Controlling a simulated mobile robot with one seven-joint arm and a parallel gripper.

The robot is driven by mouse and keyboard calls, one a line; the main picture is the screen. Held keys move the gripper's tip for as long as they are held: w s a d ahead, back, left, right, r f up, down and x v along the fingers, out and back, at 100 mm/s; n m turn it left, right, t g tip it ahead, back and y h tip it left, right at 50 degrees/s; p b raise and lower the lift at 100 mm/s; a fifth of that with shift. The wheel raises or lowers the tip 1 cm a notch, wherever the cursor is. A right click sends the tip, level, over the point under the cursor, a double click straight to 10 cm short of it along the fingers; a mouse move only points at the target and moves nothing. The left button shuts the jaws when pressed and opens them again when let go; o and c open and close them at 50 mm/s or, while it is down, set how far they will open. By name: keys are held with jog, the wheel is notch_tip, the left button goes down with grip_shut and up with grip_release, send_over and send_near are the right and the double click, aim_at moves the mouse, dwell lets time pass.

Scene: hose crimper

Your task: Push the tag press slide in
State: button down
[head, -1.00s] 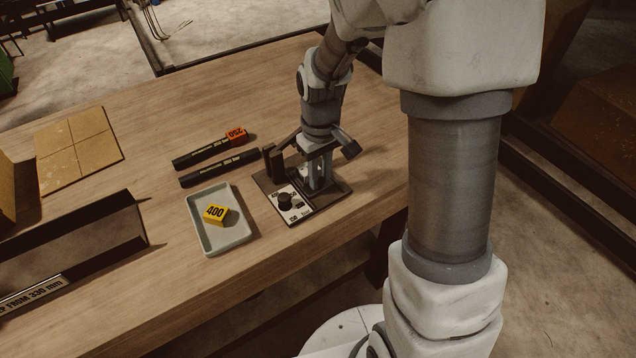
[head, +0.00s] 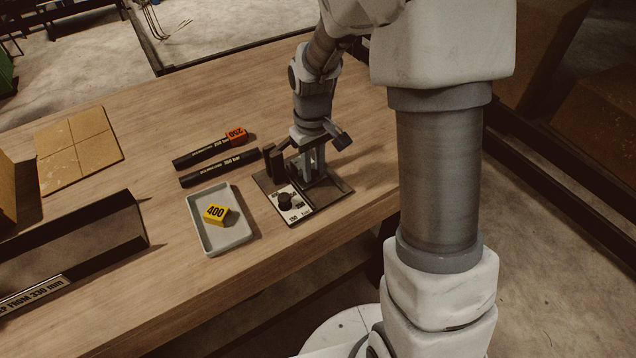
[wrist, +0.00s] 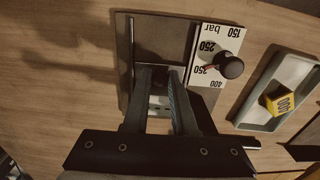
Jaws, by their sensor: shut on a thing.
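The tag press has a dark base plate (head: 335,194) near the table's front edge, with a dark upright block (head: 273,160) at its back left. Its white dial panel (head: 293,205) with a black knob also shows in the wrist view (wrist: 213,48). My gripper (head: 316,168) is low over the right part of the base. In the wrist view its fingers (wrist: 160,76) stand over the plate left of the panel, closed around a pale grey piece with holes (wrist: 159,100), apparently the slide. The fingers hide most of this piece, so how far in it sits is unclear.
A grey tray (head: 234,242) with a yellow 400 block (head: 216,214) stands left of the press. A dark trough (head: 95,232) is farther left. Table right of the press is clear.

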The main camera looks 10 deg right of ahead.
jog(key=shift+w+a, duration=0.2)
jog(key=shift+w, duration=0.3)
jog(key=shift+w+a, duration=0.15)
jog(key=shift+w, duration=0.3)
grip_release()
dwell(0.4)
jog(key=shift+r, duration=0.15)
notch_tip(320, 180, up, 9)
jog(key=p, duration=0.6)
jog(key=shift+p, duration=0.35)
jog(key=shift+s, duration=0.1)
dwell(0.4)
